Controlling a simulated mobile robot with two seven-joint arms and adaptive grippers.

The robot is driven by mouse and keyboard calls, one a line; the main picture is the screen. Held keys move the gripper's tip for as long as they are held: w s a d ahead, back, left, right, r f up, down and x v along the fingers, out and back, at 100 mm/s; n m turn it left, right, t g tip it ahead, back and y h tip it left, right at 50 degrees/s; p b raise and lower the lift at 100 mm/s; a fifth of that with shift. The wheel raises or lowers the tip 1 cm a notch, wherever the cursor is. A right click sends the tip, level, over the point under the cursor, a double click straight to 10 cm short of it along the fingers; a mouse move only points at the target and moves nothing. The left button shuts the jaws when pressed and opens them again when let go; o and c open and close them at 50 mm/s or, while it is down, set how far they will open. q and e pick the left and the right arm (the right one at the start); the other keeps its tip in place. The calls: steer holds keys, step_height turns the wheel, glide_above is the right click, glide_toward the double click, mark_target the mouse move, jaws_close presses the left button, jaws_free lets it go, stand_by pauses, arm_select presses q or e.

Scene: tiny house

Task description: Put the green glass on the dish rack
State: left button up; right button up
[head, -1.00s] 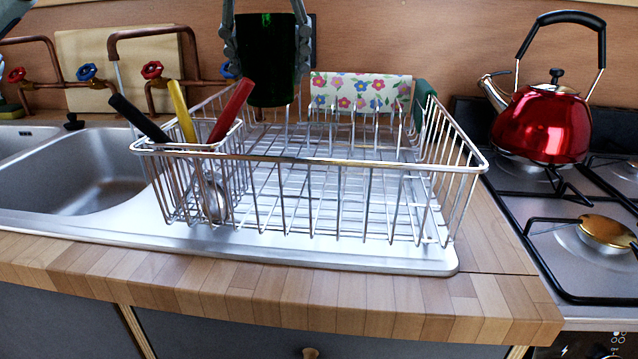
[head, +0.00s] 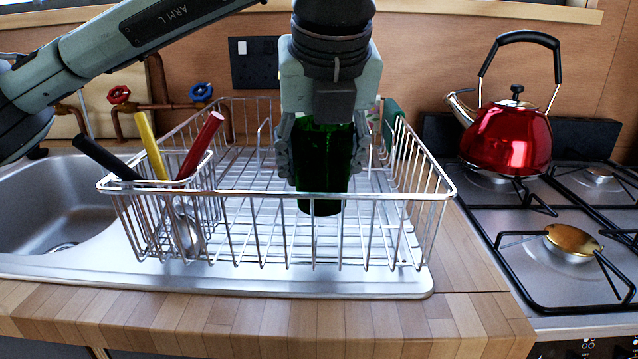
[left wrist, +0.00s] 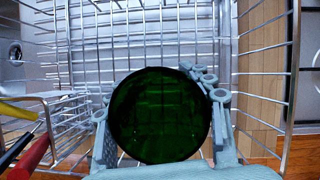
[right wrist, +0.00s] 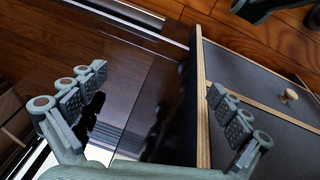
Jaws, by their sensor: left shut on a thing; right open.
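The green glass (head: 322,165) is dark and upright in the head view, inside the outline of the wire dish rack (head: 420,200). My left gripper (head: 324,150) is shut on it from above, with a finger on either side. The left wrist view shows the glass (left wrist: 160,115) end-on between the fingers, over the rack's wires (left wrist: 150,40). The rack's front rim passes in front of the glass's lower part. I cannot tell whether its bottom touches the rack floor. My right gripper (right wrist: 155,110) is open and empty, low by the cabinet fronts.
A cutlery holder with black, yellow and red handles (head: 200,145) fills the rack's left front corner. The sink (head: 60,205) is at the left. A red kettle (head: 508,138) stands on the stove (head: 520,240) at the right.

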mark_target(325, 166)
arm_select(q)
step_height(325, 166, down, 3)
steer(key=shift+f, duration=0.1)
steer(key=o, duration=1.4)
steer(key=shift+v, duration=1.05)
steer(key=v, duration=0.8)
steer(key=shift+r, duration=0.3)
steer(key=shift+s+r, duration=0.4)
steer(key=shift+r, duration=0.2)
arm_select(e)
steer(key=shift+d+r, duration=0.1)
steer(key=shift+r, duration=0.3)
